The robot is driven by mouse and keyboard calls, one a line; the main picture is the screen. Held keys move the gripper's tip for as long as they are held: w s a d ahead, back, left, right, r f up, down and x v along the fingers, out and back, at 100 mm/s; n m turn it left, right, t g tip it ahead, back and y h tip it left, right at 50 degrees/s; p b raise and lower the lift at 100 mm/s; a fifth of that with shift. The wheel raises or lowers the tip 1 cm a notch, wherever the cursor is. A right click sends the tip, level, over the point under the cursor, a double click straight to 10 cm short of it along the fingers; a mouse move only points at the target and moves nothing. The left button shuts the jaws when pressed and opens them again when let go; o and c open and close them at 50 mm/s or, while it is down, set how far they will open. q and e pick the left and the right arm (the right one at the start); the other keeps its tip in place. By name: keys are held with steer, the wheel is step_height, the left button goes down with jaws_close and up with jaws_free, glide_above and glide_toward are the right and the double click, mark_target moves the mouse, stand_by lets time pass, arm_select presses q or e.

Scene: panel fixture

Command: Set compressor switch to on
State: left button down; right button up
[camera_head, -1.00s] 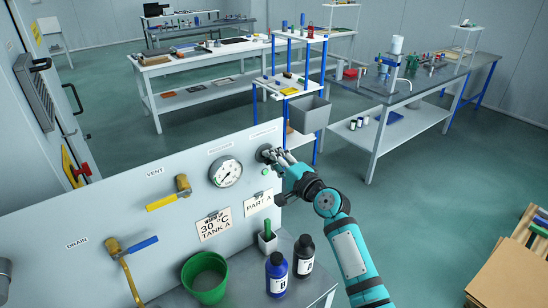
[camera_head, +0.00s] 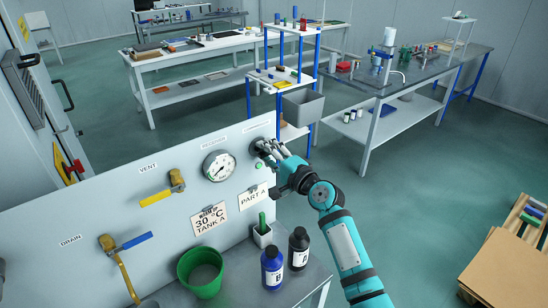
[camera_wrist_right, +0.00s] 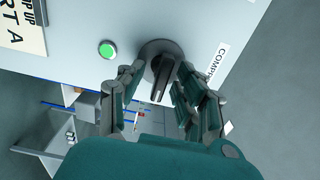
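The compressor switch is a black rotary knob (camera_wrist_right: 161,72) on a round dark base, on the pale panel (camera_head: 110,205) beside a partly hidden "COMPR..." label (camera_wrist_right: 217,62). A lit green lamp (camera_wrist_right: 107,50) sits beside it; it also shows in the head view (camera_head: 259,165). My right gripper (camera_wrist_right: 162,80) has its fingers on both sides of the knob, with small gaps showing between fingers and knob. In the head view my right gripper (camera_head: 268,151) reaches the panel's upper right end and partly hides the switch. My left gripper is not in view.
The panel also carries a round gauge (camera_head: 219,166), a vent valve (camera_head: 162,192) and a drain valve (camera_head: 125,246). Below stand a green bucket (camera_head: 202,272), a blue bottle (camera_head: 272,267) and a black bottle (camera_head: 299,249). A shelf rack (camera_head: 290,80) stands behind the panel.

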steer(key=v, duration=1.2)
steer(key=shift+w, duration=0.1)
